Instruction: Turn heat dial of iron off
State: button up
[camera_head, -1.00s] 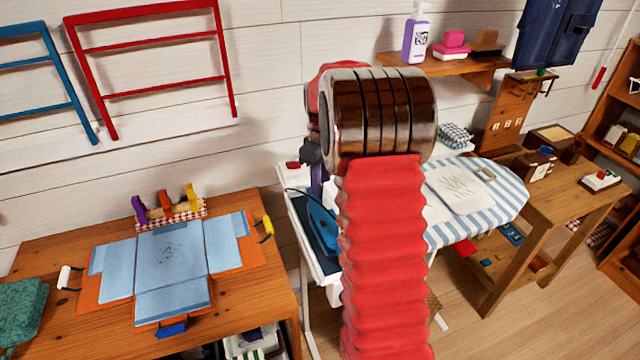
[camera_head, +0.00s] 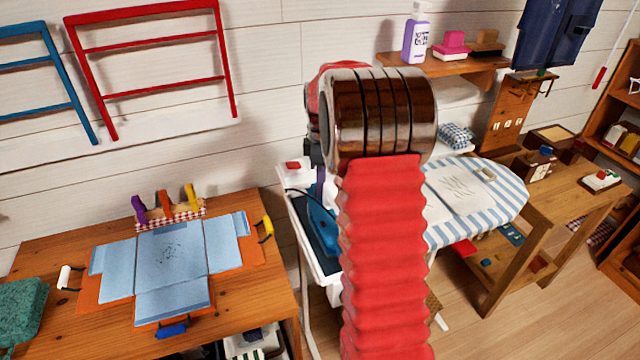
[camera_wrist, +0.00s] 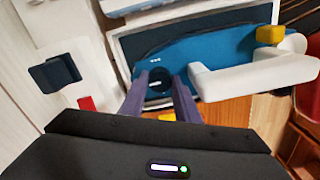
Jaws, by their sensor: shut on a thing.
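The blue iron (camera_head: 322,222) stands on the dark rest at the left end of the ironing board, partly hidden behind my arm. In the wrist view the iron (camera_wrist: 205,57) shows its blue body, a white handle (camera_wrist: 255,76) and a yellow part (camera_wrist: 270,34). The dark round heat dial (camera_wrist: 158,82) is on the blue body. My gripper (camera_wrist: 159,93) has its two purple fingers at the dial, one on each side, shut on it. In the head view most of the gripper is hidden behind my arm.
A striped ironing board (camera_head: 500,195) extends right of the arm. A wooden table (camera_head: 50,250) with a folding board (camera_head: 172,262) stands at left. A black block (camera_wrist: 55,73) and a red piece (camera_wrist: 86,103) lie left of the fingers in the wrist view.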

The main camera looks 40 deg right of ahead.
jog(key=o, duration=0.8)
notch_tip(320, 180, up, 14)
jog(key=shift+f, duration=0.15)
dwell(0.9)
